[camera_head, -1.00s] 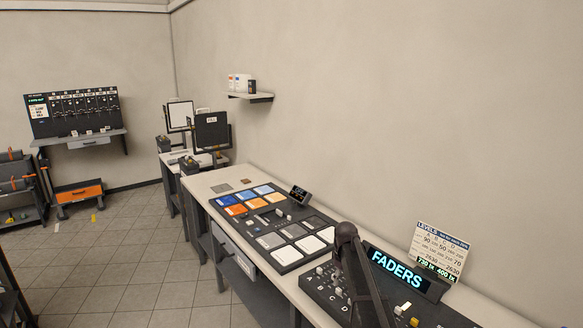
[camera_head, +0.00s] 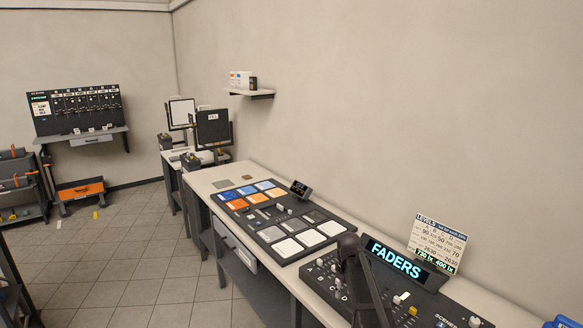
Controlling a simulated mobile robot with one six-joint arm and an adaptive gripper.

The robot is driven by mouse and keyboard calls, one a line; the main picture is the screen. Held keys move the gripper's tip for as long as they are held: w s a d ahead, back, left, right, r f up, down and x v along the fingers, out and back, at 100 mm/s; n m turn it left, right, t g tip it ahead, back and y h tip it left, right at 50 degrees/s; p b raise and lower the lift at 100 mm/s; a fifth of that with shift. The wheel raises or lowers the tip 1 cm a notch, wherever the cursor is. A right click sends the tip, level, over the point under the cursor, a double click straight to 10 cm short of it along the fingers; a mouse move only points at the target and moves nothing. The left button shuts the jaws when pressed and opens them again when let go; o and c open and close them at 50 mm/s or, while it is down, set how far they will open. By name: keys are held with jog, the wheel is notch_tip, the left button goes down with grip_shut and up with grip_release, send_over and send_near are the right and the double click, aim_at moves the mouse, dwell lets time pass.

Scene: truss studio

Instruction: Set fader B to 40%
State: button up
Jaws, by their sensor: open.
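The fader console (camera_head: 432,311) is a dark panel on the long bench at the lower right, with a lit FADERS sign (camera_head: 396,262) at its back. Small pale letters A to D mark its left part, and small light knobs (camera_head: 319,262) stand near them. I cannot tell which knob is fader B or read its setting. A dark link of my arm crosses in front of the console and hides part of the fader area. My gripper is not visible in this view.
A levels card (camera_head: 438,244) stands behind the sign; its small figures are hard to read. A pad panel (camera_head: 276,222) with blue, orange, grey and white pads lies left of the console. The bench's front edge runs along the open tiled floor (camera_head: 130,262). A wall shelf (camera_head: 262,94) hangs above.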

jog(key=s+f+m+b, duration=0.3)
jog(key=s+f, duration=0.1)
jog(key=s, duration=0.7)
jog(key=s+f+m+b, duration=0.2)
jog(key=s+f+b, duration=0.2)
jog(key=s, duration=0.8)
jog(key=shift+a+m, duration=0.3)
jog(key=shift+m, duration=0.1)
